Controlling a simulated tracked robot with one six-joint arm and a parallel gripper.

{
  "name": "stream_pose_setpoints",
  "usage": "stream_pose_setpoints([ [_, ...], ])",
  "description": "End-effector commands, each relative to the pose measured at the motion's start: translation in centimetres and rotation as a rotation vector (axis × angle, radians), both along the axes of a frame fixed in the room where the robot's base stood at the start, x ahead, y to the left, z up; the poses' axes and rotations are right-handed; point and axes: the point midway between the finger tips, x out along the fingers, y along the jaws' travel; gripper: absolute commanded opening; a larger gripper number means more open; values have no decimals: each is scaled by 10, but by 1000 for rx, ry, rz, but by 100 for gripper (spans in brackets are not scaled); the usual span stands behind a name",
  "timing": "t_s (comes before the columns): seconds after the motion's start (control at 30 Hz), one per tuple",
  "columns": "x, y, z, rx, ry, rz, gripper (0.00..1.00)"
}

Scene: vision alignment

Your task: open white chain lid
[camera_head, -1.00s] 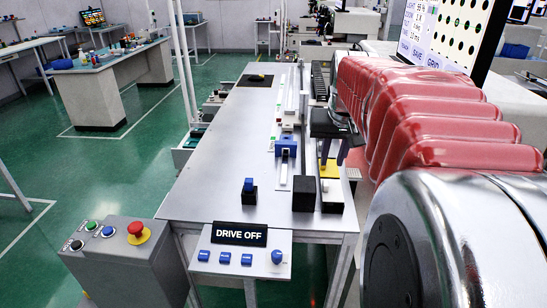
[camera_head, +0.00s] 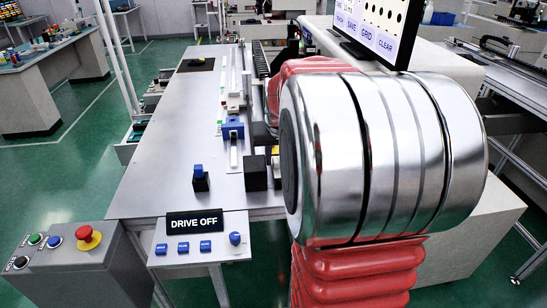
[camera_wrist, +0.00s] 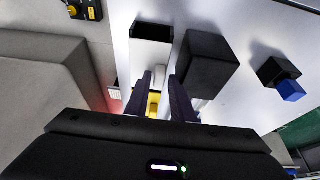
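I cannot pick out a white chain lid for certain. In the wrist view, my gripper (camera_wrist: 159,76) has two dark fingers standing apart. A small white piece (camera_wrist: 159,72) and a yellow part (camera_wrist: 153,104) show between them, with narrow gaps at the sides. I cannot tell whether the fingers touch the white piece. In the head view, my red and chrome arm hides the gripper. A bit of yellow (camera_head: 275,150) shows at the arm's edge. A long pale strip (camera_head: 233,152) with a blue block (camera_head: 233,128) lies on the table.
A blue-knobbed black block (camera_head: 200,178) and the DRIVE OFF panel (camera_head: 195,222) are nearer. The table's left side (camera_head: 165,150) is clear.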

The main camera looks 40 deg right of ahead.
Motion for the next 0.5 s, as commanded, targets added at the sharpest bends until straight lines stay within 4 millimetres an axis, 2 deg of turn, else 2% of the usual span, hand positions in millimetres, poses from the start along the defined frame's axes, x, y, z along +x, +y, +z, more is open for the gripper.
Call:
stream_pose_setpoints([
  [0.2, 0, 0, 0, 0, 0, 0, 20],
  [0.5, 0, 0, 0, 0, 0, 0, 0],
])
